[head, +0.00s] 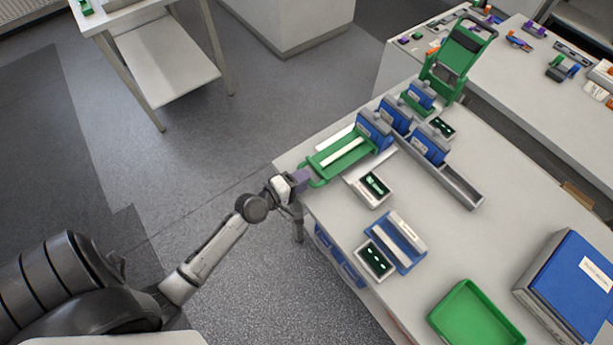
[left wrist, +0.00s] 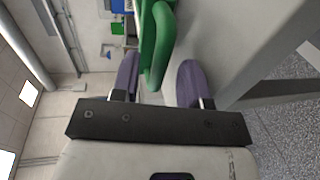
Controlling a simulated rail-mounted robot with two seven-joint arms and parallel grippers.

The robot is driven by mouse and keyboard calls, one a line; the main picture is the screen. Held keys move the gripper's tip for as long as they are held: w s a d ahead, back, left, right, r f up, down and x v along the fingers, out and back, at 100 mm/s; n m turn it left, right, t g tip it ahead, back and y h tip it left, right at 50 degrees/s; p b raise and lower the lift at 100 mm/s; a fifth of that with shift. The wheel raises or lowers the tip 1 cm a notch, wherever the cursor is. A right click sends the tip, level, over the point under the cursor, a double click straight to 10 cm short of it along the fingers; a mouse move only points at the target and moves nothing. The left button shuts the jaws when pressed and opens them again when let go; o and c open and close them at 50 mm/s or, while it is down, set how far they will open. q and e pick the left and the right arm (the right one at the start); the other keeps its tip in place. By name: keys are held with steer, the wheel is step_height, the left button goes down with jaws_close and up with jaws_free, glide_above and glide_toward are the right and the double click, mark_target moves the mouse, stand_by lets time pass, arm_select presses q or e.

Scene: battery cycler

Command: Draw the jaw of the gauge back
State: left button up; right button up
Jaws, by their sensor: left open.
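A green sliding piece (head: 338,164) with a pale bar along it lies at the table's left edge, next to a blue block (head: 373,131); I take it for the gauge's jaw. Its green looped handle (head: 316,182) points toward my left gripper (head: 300,178). In the left wrist view the purple fingers of my left gripper (left wrist: 157,82) are spread apart, and the rounded green handle (left wrist: 161,45) reaches between them. Gaps show beside the handle, so I see no firm grip. My right gripper is not in view.
Several blue blocks stand behind the slide, beside a grey rail (head: 455,182). Small boxes with dark displays (head: 372,189) sit nearby. A green tray (head: 475,315) and a blue binder box (head: 570,285) are at the front right.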

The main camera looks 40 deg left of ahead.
arm_select(q)
steer(key=shift+x, duration=0.9)
jaws_close()
